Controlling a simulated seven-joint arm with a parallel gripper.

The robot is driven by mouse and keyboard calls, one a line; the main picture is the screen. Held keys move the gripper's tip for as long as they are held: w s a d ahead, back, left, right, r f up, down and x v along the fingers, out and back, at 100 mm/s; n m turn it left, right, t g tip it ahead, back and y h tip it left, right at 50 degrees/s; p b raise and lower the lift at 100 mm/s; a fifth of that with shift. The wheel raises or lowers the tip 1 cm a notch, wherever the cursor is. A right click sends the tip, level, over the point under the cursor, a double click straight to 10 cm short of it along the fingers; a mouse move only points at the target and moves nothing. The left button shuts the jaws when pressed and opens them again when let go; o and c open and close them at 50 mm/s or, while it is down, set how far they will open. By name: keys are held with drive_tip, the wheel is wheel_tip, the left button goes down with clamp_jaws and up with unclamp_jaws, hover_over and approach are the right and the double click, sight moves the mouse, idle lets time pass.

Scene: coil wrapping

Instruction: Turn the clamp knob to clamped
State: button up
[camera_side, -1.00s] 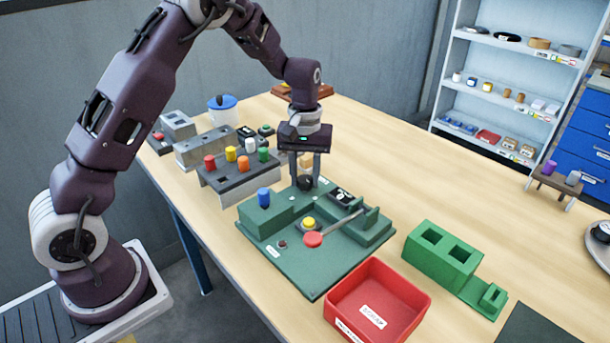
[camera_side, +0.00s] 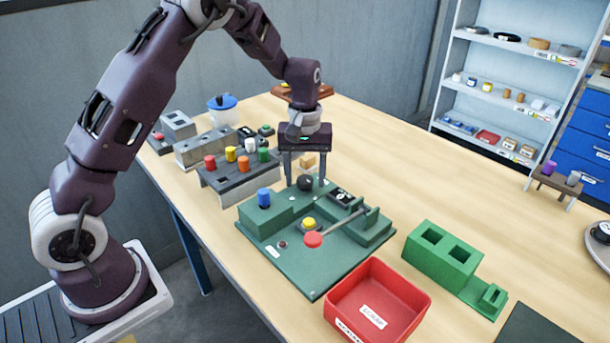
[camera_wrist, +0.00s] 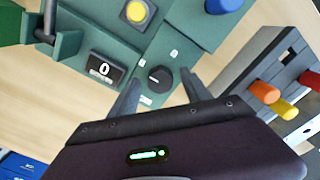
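The clamp knob is a round black knob (camera_side: 305,183) at the back of the green fixture (camera_side: 290,262). In the wrist view the knob (camera_wrist: 160,79) shows a small pale mark on top, too small to read surely. In the wrist view my gripper (camera_wrist: 161,76) has one finger on each side of the knob, with visible gaps. It holds nothing.
A rack of coloured pegs (camera_side: 240,175) stands left. A red bin (camera_side: 405,312) and green block (camera_side: 443,255) are at front right.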

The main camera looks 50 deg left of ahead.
sight(305, 179)
wheel_tip(305, 179, up, 6)
drive_tip(key=shift+r, duration=0.55)
